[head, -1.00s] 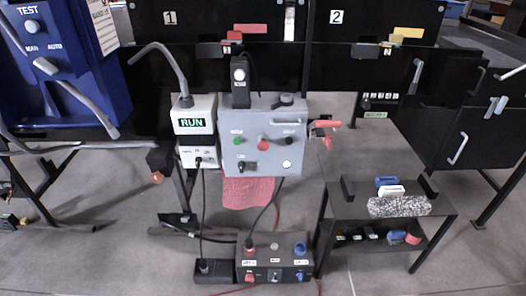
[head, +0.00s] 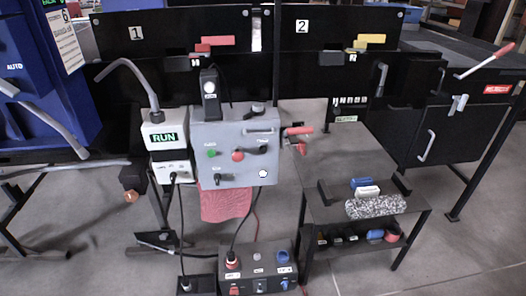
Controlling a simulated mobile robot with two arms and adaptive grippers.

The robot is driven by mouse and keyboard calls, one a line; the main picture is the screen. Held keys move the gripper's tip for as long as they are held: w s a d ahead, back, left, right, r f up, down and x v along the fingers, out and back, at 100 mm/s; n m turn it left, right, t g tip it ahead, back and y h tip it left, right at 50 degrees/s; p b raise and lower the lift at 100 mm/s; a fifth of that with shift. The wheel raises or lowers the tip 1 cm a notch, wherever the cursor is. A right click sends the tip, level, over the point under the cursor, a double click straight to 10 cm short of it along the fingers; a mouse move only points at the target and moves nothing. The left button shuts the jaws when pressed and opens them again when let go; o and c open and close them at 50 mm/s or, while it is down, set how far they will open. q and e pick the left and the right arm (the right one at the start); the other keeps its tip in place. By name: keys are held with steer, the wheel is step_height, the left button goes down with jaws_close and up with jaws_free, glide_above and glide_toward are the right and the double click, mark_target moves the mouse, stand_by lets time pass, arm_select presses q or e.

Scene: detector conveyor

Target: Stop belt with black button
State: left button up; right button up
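A grey control box (head: 234,162) stands in the middle of the head view. Its front has a green button (head: 211,153), a red button (head: 237,156), a dark knob or lever (head: 258,150), a small black switch (head: 217,178) and a white round part (head: 263,173). A black button-like cap (head: 257,107) sits on its top edge. To its left, a white unit (head: 164,138) shows RUN in green. Which black part is the belt's stop button I cannot tell. The belt cannot be made out clearly. Neither gripper is in view.
A blue cabinet (head: 30,90) with grey handles stands at left. A low dark table (head: 340,170) at right holds blue and white pieces and a speckled roll (head: 376,206). A switch box (head: 258,262) and cables lie on the floor below. Open floor shows at lower right.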

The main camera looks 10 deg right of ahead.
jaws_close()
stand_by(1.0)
